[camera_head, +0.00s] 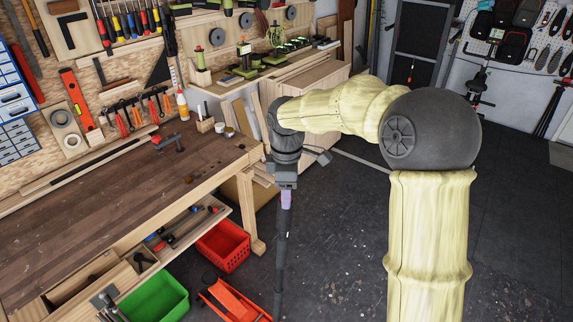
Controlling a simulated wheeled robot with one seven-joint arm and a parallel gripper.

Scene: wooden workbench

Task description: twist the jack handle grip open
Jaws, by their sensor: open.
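My gripper (287,186) hangs straight down from my wrist, near the middle of the view. It is open, with its jaws at the top end of a long dark pole, which looks like the jack handle (281,255). A short pale purple section (286,199), perhaps part of the handle grip, shows just below the jaws. The handle runs almost upright down to the bottom edge of the view. An orange-red body (235,303), likely the jack, lies on the floor to the left of it, cut off by the frame. I cannot tell whether the jaws touch the grip.
The wooden workbench (120,190) fills the left, with an open drawer (185,232) below its top. A red crate (222,246) and a green crate (155,299) stand near its front. A cabinet (310,80) stands behind. The dark floor at the right is clear.

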